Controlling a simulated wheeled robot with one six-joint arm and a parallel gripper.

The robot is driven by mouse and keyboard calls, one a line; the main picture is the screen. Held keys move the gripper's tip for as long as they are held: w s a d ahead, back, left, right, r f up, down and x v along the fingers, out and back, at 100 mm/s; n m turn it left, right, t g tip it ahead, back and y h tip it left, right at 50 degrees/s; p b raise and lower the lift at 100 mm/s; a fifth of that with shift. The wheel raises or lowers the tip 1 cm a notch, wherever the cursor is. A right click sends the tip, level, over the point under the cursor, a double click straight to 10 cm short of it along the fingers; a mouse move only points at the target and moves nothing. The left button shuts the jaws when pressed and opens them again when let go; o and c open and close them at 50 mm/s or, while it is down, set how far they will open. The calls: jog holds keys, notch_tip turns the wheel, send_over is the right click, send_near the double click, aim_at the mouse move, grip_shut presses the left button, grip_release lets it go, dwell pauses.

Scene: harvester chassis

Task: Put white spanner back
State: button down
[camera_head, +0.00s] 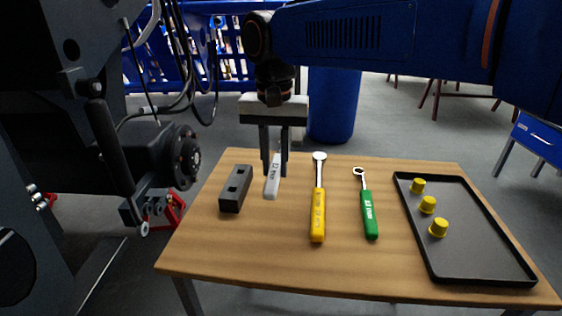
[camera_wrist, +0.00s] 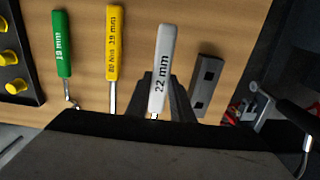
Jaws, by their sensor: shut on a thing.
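The white spanner (camera_head: 272,182), marked 22 mm, is between the fingers of my gripper (camera_head: 272,168) at the back left part of the table. In the head view its handle points toward the front of the table, and its far end is hidden by my gripper. In the wrist view the white spanner (camera_wrist: 163,62) lies between my two dark fingers (camera_wrist: 168,95), which are shut on it. I cannot tell whether the spanner touches the table.
A black block with slots (camera_head: 235,189) lies left of the spanner. A yellow spanner (camera_head: 318,210) and a green spanner (camera_head: 368,212) lie to its right. A black tray (camera_head: 470,255) with yellow caps (camera_head: 427,204) is at the table's right. The table (camera_head: 280,255) is clear in front.

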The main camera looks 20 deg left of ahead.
jog(key=shift+d, duration=0.15)
jog(key=shift+f, duration=3.95)
jog(key=c, duration=1.5)
grip_release()
notch_tip(320, 180, up, 17)
jog(key=shift+r, duration=0.2)
jog(key=shift+s, duration=0.1)
